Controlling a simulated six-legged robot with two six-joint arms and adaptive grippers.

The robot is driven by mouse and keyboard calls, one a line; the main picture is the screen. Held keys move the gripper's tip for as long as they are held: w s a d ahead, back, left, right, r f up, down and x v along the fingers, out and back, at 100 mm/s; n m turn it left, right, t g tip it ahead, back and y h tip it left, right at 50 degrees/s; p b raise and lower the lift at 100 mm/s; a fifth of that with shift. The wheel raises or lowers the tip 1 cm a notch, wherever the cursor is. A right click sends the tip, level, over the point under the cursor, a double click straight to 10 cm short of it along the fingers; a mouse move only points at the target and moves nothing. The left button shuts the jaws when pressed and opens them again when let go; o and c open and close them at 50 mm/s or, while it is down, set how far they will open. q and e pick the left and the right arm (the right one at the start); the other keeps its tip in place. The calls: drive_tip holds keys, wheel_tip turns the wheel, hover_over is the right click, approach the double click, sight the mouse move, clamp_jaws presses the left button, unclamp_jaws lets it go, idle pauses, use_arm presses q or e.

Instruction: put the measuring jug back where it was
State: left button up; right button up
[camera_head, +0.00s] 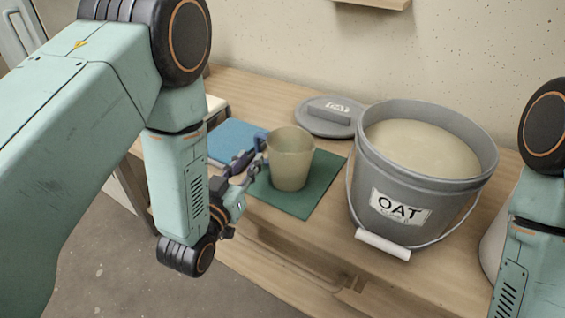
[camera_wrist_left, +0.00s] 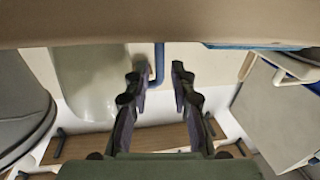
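The measuring jug (camera_head: 291,160) is a beige, slightly translucent cup with a blue handle. It stands upright on a dark green mat (camera_head: 323,177) on the wooden bench. My left gripper (camera_head: 256,160) is beside the jug on its handle side. In the left wrist view the jug (camera_wrist_left: 88,85) is at the left, and its blue handle (camera_wrist_left: 158,64) lies between the tips of my left gripper (camera_wrist_left: 158,75). The fingers are apart, with gaps beside the handle. My right gripper is out of view; only part of my right arm shows at the right edge.
A large grey OAT bucket (camera_head: 400,175) full of pale glaze stands right of the mat, with its wire handle hanging in front. A grey lid (camera_head: 327,122) lies behind the jug. A blue item (camera_head: 230,138) lies left of the mat. The bench's front edge is close.

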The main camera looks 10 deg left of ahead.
use_arm(q)
drive_tip(key=shift+w+d+f, duration=0.1)
drive_tip(key=shift+w+d, duration=0.1)
drive_tip(key=shift+w, duration=0.4)
drive_tip(key=shift+w+d, duration=0.15)
drive_tip(key=shift+w, duration=0.4)
drive_tip(key=shift+w+b, duration=0.3)
drive_tip(key=shift+a, duration=0.1)
clamp_jaws()
